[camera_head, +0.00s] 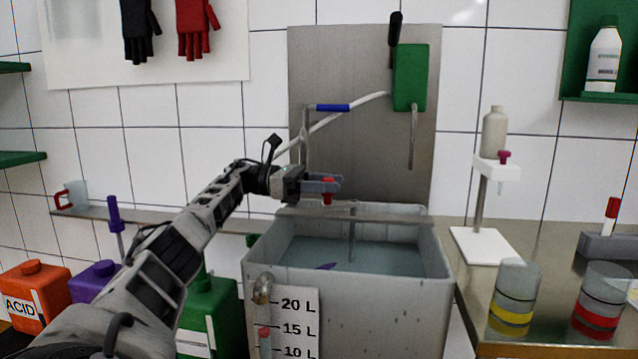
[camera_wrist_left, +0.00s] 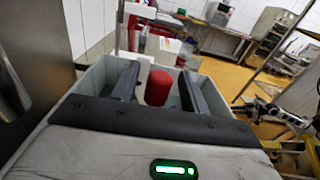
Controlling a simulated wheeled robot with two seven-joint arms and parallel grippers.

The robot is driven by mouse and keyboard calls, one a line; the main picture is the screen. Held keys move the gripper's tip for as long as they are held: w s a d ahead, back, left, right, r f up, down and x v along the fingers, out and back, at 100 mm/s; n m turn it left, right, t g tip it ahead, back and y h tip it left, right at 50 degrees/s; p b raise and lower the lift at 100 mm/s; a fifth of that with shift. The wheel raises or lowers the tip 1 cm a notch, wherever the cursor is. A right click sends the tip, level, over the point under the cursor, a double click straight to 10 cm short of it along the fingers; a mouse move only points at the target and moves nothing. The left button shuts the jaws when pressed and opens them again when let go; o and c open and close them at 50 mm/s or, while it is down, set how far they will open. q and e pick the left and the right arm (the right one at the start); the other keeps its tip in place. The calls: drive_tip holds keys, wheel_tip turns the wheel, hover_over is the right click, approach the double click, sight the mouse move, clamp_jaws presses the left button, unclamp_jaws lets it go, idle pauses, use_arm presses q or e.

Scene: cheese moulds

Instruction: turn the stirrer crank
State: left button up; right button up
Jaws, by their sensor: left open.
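The stirrer crank has a red knob (camera_head: 328,188) above the grey tank (camera_head: 345,296), with a thin shaft (camera_head: 352,240) going down into the liquid. My left gripper (camera_head: 327,184) is open at the knob, one finger to each side of it. In the left wrist view the red knob (camera_wrist_left: 158,87) stands upright between the two dark fingers, with gaps visible on both sides. The lower part of the crank is hidden in that view. A dark jointed arm, seemingly my right one, shows small at the right of the left wrist view; its jaws are unclear.
A green box (camera_head: 410,78) and a blue-handled pipe (camera_head: 332,107) are on the metal panel behind the tank. A white stand with a bottle (camera_head: 494,132) and glass beakers (camera_head: 514,297) are on the right counter. Coloured canisters (camera_head: 36,292) stand at left.

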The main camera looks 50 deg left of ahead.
use_arm(q)
drive_tip(key=v, duration=0.7)
drive_tip(key=shift+s, duration=0.15)
use_arm(e)
drive_tip(key=shift+a+f, duration=0.1)
drive_tip(key=shift+f, duration=0.15)
